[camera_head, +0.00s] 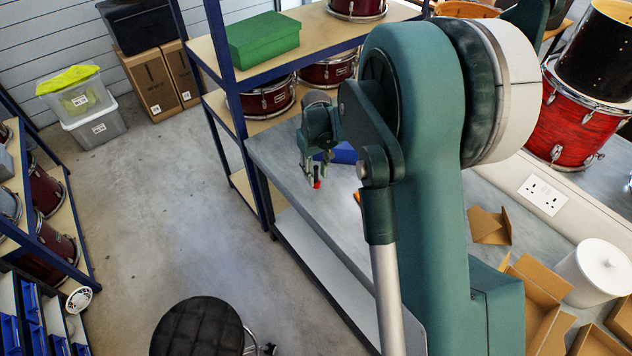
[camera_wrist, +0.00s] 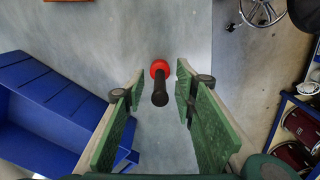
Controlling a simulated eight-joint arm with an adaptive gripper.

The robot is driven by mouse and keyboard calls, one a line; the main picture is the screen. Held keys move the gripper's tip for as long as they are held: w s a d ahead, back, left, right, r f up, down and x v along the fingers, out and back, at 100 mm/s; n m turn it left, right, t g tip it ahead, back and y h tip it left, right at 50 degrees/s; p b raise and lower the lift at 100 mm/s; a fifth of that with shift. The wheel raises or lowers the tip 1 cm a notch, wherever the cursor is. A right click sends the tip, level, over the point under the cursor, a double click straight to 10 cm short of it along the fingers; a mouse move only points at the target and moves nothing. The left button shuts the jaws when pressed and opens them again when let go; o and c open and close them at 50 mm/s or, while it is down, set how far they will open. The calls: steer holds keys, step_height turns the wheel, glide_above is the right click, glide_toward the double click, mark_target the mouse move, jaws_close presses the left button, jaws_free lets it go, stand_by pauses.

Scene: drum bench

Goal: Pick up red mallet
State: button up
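The red mallet has a red head (camera_wrist: 160,67) and a dark handle (camera_wrist: 160,94) in the wrist view. The handle points up toward the wrist camera and appears upright, with the head below it over the grey bench top (camera_wrist: 115,45). My gripper (camera_wrist: 160,76) is open, with one green-padded finger on each side of the mallet and a visible gap to each. In the head view my gripper (camera_head: 313,170) hangs near the bench's left edge, and a small red part of the mallet (camera_head: 317,184) shows just under it. The rest of the mallet is hidden there.
A blue bin (camera_wrist: 45,110) stands on the bench left of the mallet in the wrist view. The bench edge and floor (camera_wrist: 245,70) lie to the right. In the head view, open cardboard boxes (camera_head: 540,290) and a white canister (camera_head: 598,270) stand at right.

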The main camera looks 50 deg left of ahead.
jaws_close()
steer(key=shift+r, duration=0.1)
steer(key=shift+r, duration=4.95)
